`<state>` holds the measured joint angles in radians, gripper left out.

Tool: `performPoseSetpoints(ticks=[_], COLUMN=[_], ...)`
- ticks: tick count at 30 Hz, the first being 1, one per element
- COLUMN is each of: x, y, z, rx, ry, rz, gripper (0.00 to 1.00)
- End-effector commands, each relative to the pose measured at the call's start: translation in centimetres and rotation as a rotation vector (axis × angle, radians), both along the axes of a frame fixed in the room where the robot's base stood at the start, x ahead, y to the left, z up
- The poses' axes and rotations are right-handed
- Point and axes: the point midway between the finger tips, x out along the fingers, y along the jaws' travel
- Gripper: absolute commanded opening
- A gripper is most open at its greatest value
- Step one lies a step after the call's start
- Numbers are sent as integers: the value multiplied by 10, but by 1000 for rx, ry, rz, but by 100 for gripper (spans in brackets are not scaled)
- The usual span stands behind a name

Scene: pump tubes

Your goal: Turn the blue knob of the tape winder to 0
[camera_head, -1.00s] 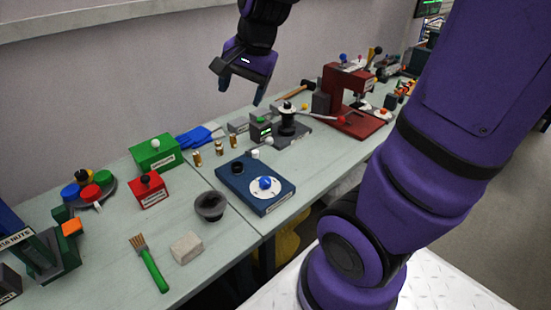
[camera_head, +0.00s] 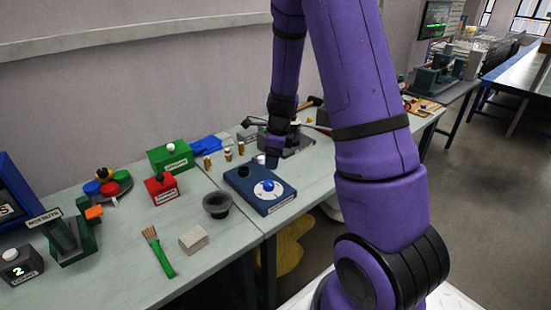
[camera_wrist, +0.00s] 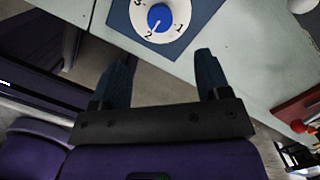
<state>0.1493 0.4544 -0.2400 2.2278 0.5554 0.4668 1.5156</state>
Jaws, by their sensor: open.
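The tape winder looks to be the flat dark blue box (camera_head: 283,206) on the bench; its front label is too small to read. Its blue knob (camera_head: 268,185) sits on a round white dial. In the wrist view the blue knob (camera_wrist: 158,17) is near the top edge, and the dial shows 1, 2 and 3. The knob's white mark points toward the 2; the 0 is not visible. My gripper (camera_wrist: 163,60) is open and empty, its fingers apart and short of the knob in the picture. In the head view my gripper (camera_head: 272,150) is low behind the box.
A black knob (camera_head: 243,171) stands on the same box. A dark bowl (camera_head: 217,204), a red box (camera_head: 162,189) and a green box (camera_head: 171,157) are to the left. Small brass cylinders (camera_head: 228,154) stand behind. A red lever (camera_wrist: 300,126) shows in the wrist view.

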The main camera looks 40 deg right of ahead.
Motion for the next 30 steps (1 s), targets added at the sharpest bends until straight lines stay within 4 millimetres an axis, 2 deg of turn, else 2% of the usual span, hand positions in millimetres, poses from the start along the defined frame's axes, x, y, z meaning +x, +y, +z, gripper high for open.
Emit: performPoseSetpoints(ticks=[5,19,24,30], x=[1,9,11,11], y=[1,9,11,11], z=[-16,-88,-101,-106], rx=[1,2,1,1], ry=[4,3,2,0], rz=[-2,-1,0,1], gripper=[70,70,70,70])
